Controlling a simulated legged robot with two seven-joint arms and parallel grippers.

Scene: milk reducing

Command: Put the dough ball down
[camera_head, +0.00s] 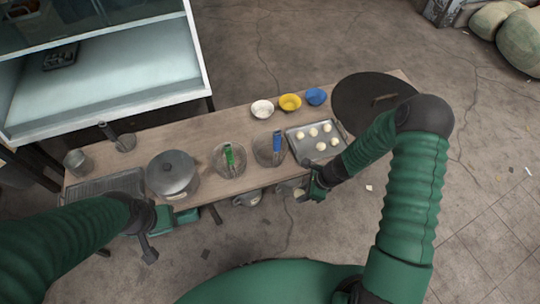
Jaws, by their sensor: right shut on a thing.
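A metal tray (304,154) on the right part of the wooden table holds several pale dough balls (321,146). My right gripper (304,194) is in front of the table's near edge, below the tray in the picture. It is shut on a small pale thing, which looks like a dough ball (299,193), partly hidden by the fingers. My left gripper (149,251) is in front of the table at the left, away from the tray; its finger opening is too small to tell.
A lidded pot (172,174), glass containers (230,160) with green and blue-handled tools, and a dark rack (105,185) stand on the table (203,140). White, yellow (290,102) and blue bowls line the back. A round dark lid (365,105) lies right of them.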

